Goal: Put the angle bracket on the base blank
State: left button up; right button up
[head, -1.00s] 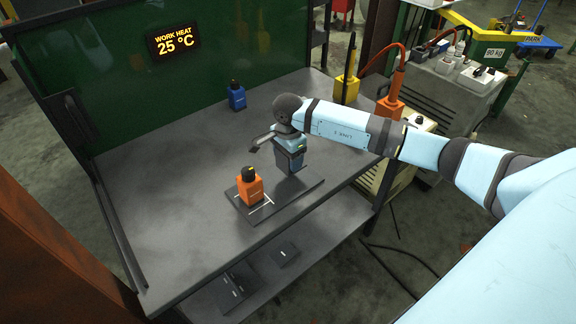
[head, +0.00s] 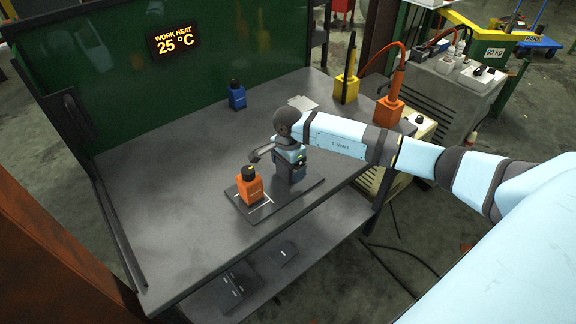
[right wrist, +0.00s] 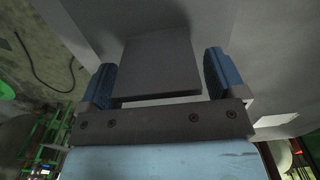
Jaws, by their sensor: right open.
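The base blank (head: 262,212) is a dark flat plate with white marks, lying near the table's front edge. An orange block with a black and yellow top (head: 250,187) stands on its left part. My right gripper (head: 290,178) is low over the plate's right part, just right of the orange block. In the right wrist view its two blue fingers (right wrist: 160,78) are apart, with a dark flat-faced piece (right wrist: 160,66) between them. This piece may be the angle bracket; I cannot tell whether it touches the fingers or the plate. My left gripper is not in view.
A light grey flat piece (head: 302,103) lies at the back of the table, near a yellow holder (head: 347,87). A blue block (head: 237,97) stands near the green back panel. Dark plates (head: 283,254) lie on the lower shelf. The table's left part is clear.

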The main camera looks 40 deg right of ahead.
jog(key=shift+r, duration=0.4)
notch_tip(320, 180, up, 12)
jog(key=shift+f, duration=0.2)
dwell(0.4)
